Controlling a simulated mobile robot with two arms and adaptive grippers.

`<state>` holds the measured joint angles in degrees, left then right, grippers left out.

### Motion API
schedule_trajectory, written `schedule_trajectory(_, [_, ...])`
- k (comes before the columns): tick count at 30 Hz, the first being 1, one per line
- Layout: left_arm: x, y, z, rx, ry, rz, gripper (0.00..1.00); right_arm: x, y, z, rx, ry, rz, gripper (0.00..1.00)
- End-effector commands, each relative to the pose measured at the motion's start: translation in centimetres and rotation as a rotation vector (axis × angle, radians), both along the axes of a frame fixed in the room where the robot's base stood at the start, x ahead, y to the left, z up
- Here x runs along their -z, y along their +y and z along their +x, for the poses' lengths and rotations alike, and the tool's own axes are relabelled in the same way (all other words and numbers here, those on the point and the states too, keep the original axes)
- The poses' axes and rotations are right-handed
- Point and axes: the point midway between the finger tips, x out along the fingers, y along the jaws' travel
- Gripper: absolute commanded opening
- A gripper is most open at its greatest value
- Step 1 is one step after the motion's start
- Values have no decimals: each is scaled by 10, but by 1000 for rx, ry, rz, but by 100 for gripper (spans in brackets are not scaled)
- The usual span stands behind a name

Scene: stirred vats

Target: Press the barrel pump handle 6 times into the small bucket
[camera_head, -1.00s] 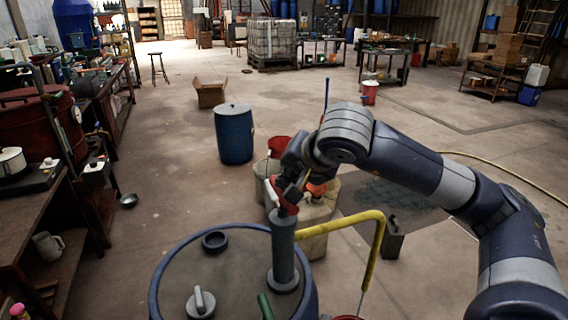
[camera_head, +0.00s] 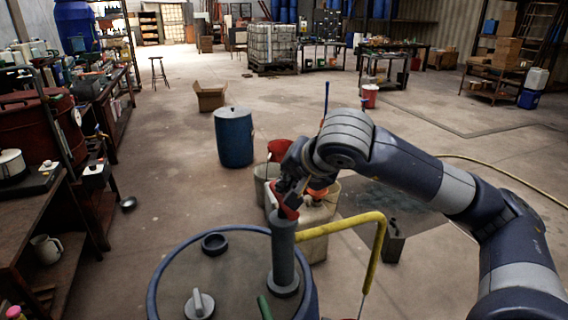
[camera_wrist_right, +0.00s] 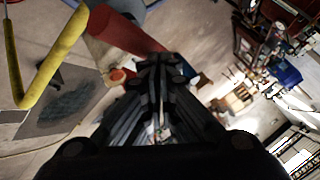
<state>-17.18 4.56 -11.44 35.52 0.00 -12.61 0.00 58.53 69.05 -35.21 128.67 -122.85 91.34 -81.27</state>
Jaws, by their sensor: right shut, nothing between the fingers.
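The blue barrel (camera_head: 153,291) stands at the bottom of the head view, with a grey pump column (camera_head: 283,250) upright on its lid. The red pump handle (camera_head: 285,208) is at the column's top; in the wrist view a red part of the pump (camera_wrist_right: 118,32) shows beside the fingers. A yellow spout (camera_head: 378,240) bends right and down past the barrel's rim. My right gripper (camera_head: 287,196) is shut and empty, right at the handle; whether it touches it I cannot tell. Its fingertips (camera_wrist_right: 160,65) show in the wrist view. I cannot make out the small bucket under the spout. My left gripper is not in view.
Pale containers (camera_head: 312,245) stand behind the pump, near a dark red bucket (camera_head: 279,149). A smaller blue drum (camera_head: 234,140) stands farther back. A wooden bench (camera_head: 65,240) runs along the left. Open floor lies beyond the drum.

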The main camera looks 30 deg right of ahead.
Motion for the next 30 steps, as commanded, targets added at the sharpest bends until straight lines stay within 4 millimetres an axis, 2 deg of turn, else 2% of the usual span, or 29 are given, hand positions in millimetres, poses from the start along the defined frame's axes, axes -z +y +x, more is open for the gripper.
schedule_trajectory(2, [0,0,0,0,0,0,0,4,0,-1,0,12,-1,0])
schedule_trajectory(8, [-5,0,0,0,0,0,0,-2,0,-1,0,10,-1,0])
schedule_trajectory(30, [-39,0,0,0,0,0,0,-49,-1,0,1,6,0,0])
